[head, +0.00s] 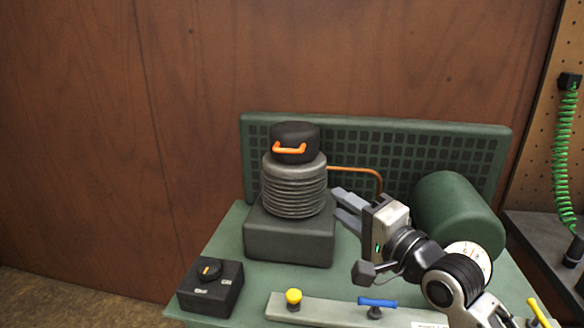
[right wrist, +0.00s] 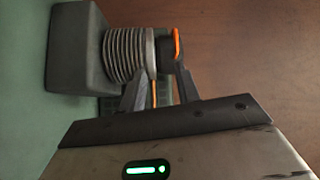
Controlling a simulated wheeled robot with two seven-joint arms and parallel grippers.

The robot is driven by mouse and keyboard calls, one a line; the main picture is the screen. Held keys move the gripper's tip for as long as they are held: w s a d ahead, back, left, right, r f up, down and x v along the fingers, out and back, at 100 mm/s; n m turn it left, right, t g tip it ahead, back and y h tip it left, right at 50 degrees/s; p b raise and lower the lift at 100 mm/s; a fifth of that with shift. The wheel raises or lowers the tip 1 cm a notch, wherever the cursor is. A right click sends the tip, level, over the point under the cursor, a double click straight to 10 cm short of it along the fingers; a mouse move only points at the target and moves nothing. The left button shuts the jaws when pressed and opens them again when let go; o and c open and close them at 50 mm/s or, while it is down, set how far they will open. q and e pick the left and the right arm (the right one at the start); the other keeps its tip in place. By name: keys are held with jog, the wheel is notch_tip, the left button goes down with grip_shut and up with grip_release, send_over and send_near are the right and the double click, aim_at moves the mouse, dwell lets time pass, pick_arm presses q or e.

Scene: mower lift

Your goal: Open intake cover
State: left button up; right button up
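The intake cover (head: 295,137) is a black round cap with an orange handle (head: 289,149). It sits on top of the grey ribbed cylinder (head: 293,185), which stands on a dark block (head: 290,240). My right gripper (head: 337,202) is open and empty, to the right of the cylinder and lower than the cover, with its fingers pointing left. The right wrist view shows its two fingers (right wrist: 160,88) spread apart, with the cover's orange handle (right wrist: 177,47) beyond them. The cover appears seated on the cylinder. My left gripper is not in view.
A copper pipe (head: 358,170) runs behind my right gripper. A green tank (head: 452,212) stands at the right, before a green grille panel (head: 375,134). A black knob box (head: 211,286) is at front left. A bar with yellow (head: 293,297) and blue (head: 377,302) handles lies in front.

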jog(key=r, duration=0.2)
jog(key=p, duration=0.2)
send_near(290, 153)
jog(key=shift+m+t, duration=0.3)
jog(key=shift+m, duration=0.1)
jog(key=x, duration=0.9)
jog(key=shift+w+a+f, duration=0.1)
jog(key=shift+a+f, duration=0.05)
jog(key=shift+a, duration=0.05)
grip_shut()
